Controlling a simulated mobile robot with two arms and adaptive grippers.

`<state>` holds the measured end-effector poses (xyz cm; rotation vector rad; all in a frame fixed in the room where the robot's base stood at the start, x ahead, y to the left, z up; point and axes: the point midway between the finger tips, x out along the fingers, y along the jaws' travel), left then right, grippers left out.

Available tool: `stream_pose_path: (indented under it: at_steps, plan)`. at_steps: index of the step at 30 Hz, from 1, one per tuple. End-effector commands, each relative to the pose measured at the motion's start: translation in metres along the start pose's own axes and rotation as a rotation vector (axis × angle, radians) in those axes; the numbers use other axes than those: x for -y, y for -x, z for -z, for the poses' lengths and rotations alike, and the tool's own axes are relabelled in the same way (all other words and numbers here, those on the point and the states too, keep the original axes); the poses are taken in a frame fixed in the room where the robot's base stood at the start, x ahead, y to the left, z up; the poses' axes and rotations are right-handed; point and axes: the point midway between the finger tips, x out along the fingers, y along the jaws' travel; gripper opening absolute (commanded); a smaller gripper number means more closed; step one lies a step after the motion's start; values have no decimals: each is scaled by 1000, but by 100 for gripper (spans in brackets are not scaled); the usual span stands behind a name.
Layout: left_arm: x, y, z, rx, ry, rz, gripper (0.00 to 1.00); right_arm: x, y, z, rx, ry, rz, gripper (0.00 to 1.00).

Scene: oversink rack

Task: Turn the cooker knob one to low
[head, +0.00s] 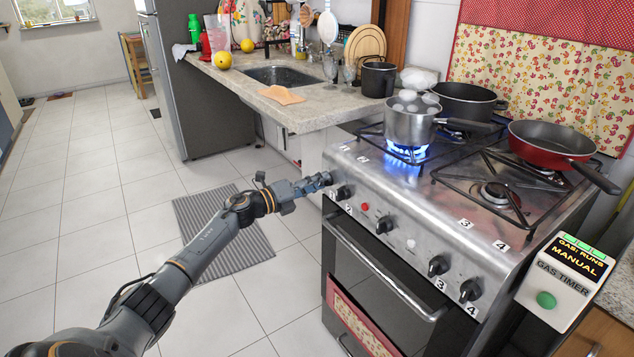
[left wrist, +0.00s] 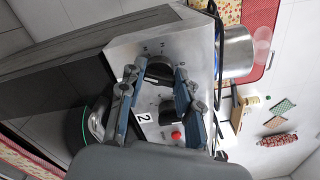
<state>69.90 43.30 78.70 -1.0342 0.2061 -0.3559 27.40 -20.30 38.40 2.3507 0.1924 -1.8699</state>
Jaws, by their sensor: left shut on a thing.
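My left gripper (head: 320,181) is at the left end of the cooker's front panel. Its fingers hide cooker knob one in the head view. In the left wrist view, the two fingers (left wrist: 157,75) stand on either side of a dark round knob (left wrist: 160,68), which I take as knob one, and are closed on it. The exact pointer angle of that knob is hard to read. Knob two (head: 343,192) sits just to the right, with a "2" label (left wrist: 144,118) beside it. The right gripper is not in view.
A blue flame (head: 408,153) burns under a saucepan (head: 410,127) of eggs. A red pan (head: 552,142) and a black pot (head: 466,102) stand on other burners. A gas timer (head: 562,281) reads "MANUAL". Floor left of the cooker is mostly clear.

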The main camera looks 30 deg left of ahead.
Motion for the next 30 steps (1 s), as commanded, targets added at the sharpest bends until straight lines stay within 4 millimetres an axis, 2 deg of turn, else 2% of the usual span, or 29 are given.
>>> stream_pose_path:
  at_steps: [7,8,10,11,22,26,30]
  plan:
    - [0,0,-1,2,0,-1,2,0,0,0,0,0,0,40]
    - [0,0,-1,2,-1,-1,39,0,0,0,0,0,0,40]
    - [0,0,-1,2,-1,-1,54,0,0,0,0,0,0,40]
    - [0,0,-1,2,-1,-1,57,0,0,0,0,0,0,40]
    - [-1,5,0,1,-2,-2,57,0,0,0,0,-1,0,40]
    - [-2,21,0,-1,-2,-4,57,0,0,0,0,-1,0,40]
    - [-2,49,1,-2,-2,-5,57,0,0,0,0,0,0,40]
